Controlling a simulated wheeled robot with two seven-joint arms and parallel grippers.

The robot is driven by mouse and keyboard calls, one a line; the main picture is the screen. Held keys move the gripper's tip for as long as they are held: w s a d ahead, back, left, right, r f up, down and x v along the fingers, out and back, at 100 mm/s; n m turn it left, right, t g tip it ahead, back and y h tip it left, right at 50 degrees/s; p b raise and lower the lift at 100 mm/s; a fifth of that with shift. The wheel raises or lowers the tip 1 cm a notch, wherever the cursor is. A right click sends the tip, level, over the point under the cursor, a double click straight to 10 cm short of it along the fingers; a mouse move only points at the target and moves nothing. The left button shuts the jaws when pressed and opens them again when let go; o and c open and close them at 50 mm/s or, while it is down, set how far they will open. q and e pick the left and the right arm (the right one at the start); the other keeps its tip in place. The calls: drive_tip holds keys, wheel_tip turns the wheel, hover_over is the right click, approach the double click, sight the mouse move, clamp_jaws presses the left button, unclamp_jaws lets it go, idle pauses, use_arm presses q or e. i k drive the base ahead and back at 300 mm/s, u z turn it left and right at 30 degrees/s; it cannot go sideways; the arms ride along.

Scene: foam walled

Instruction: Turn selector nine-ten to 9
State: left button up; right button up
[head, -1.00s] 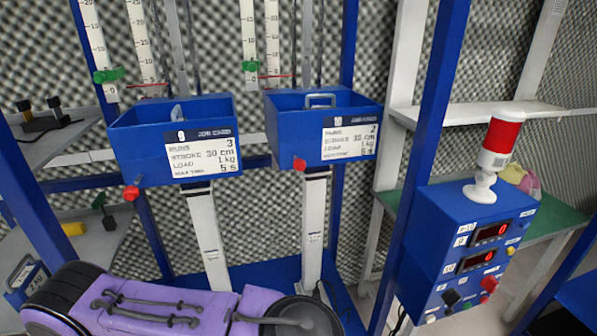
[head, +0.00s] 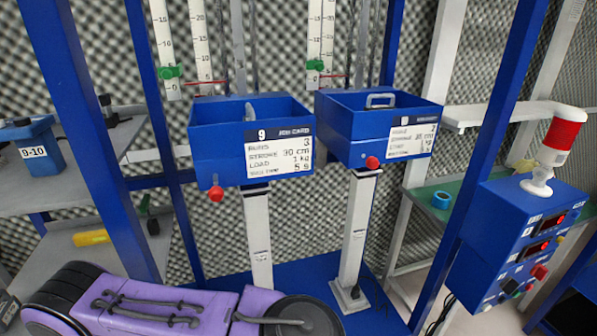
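A blue control box (head: 510,245) stands at the right, with two lit red displays, several coloured buttons and a dark knob (head: 511,287) low on its front. Its small labels are too blurred to read, and I cannot tell which way the knob points. A small blue box (head: 50,158) with a "9-10" label (head: 34,152) sits on a grey shelf at the far left; a dark part shows at its top. I cannot tell which of these bears selector nine-ten. Neither of my grippers is in view.
Two blue trays with job cards, the left (head: 215,128) reading 9 and the right (head: 345,135), stand on white posts in mid view. A red-and-white lamp (head: 563,132) tops the control box. Blue uprights stand between. A yellow-handled tool (head: 91,238) lies on the lower left shelf.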

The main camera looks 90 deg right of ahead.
sight(509, 285)
drive_tip(key=z, duration=4.35)
drive_tip(key=i, duration=0.45)
drive_tip(key=u, duration=0.1)
drive_tip(key=k, duration=1.3)
drive_tip(key=z, duration=0.65)
drive_tip(key=i, duration=0.55)
drive_tip(key=z, duration=0.7)
drive_tip(key=i, duration=0.85)
drive_tip(key=u, duration=0.3)
